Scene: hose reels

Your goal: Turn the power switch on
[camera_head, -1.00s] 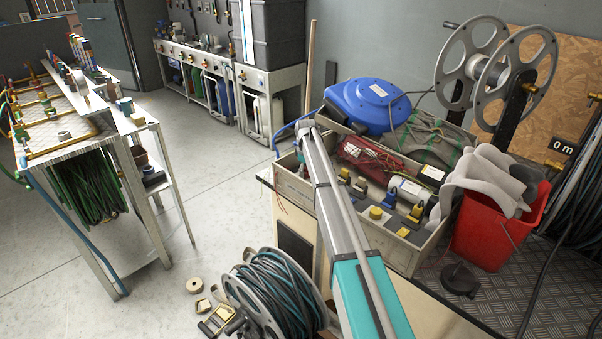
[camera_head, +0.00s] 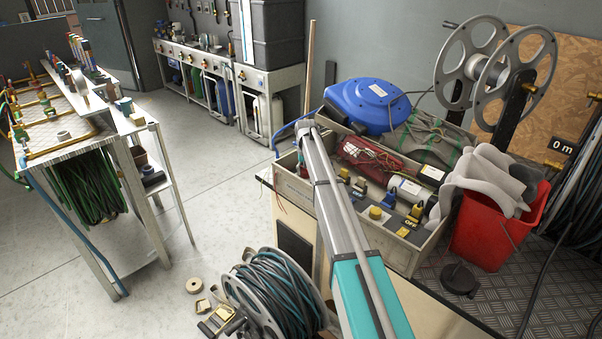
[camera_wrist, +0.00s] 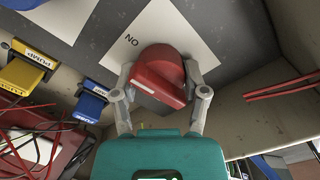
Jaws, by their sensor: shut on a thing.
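A red rotary knob (camera_wrist: 160,75) shows in the wrist view, on a white plate (camera_wrist: 215,32) set on a grey panel. The word ON is printed on the plate, up and left of the knob. My gripper (camera_wrist: 158,78) has one finger on each side of the knob and is shut on it. Which way the knob points is hard to tell.
A yellow PUMP switch (camera_wrist: 24,77) and a blue switch (camera_wrist: 88,103) sit left of the knob. A box wall (camera_wrist: 262,92) with red wires stands at right. In the head view, a blue reel (camera_head: 367,105) and a red bucket (camera_head: 490,235) stand close by.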

